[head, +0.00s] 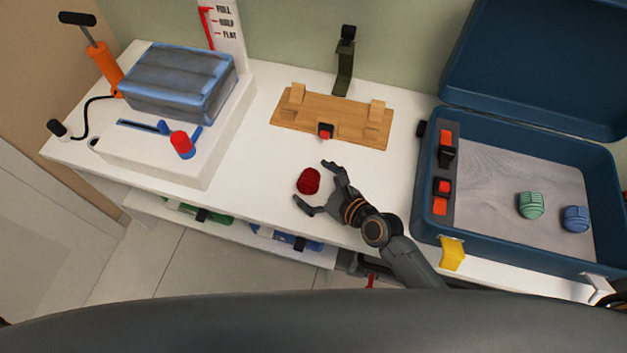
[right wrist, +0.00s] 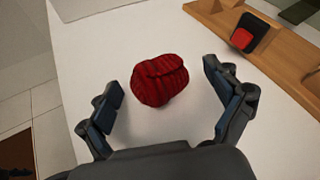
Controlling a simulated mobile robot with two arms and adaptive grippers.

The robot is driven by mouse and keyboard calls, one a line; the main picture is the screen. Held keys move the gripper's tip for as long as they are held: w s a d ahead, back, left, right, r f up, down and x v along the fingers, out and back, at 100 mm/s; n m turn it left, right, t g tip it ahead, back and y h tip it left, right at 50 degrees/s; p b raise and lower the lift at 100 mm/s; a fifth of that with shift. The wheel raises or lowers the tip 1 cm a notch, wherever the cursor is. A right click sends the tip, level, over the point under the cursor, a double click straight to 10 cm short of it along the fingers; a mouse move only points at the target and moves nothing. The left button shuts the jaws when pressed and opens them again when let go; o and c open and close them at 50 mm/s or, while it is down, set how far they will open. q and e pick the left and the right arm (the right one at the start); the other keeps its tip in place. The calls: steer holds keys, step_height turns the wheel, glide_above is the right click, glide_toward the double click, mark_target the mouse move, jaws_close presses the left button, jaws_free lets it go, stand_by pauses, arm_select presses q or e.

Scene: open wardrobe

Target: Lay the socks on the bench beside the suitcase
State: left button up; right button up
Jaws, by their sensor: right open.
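A dark red rolled pair of socks (head: 308,181) lies on the white bench (head: 265,130), left of the suitcase and in front of the wooden board. The blue suitcase (head: 425,200) stands open at the right; a green sock roll (head: 531,205) and a blue sock roll (head: 576,218) lie inside it. My right gripper (head: 316,186) is open, its fingers on either side of the red socks. In the right wrist view the red socks (right wrist: 159,80) sit just beyond and between the spread fingertips, with gaps on both sides. My left gripper is not in view.
A wooden board (head: 335,118) with blocks and a red-black buckle lies behind the red socks. At the left stand a white device (head: 165,165) with a grey-blue bag (head: 180,80) and an orange pump (head: 104,65). A lower shelf (head: 240,228) holds items.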

steer(key=shift+r, duration=0.25)
steer(key=v, duration=1.2)
steer(key=shift+s+f, duration=0.1)
steer(key=shift+f, duration=0.05)
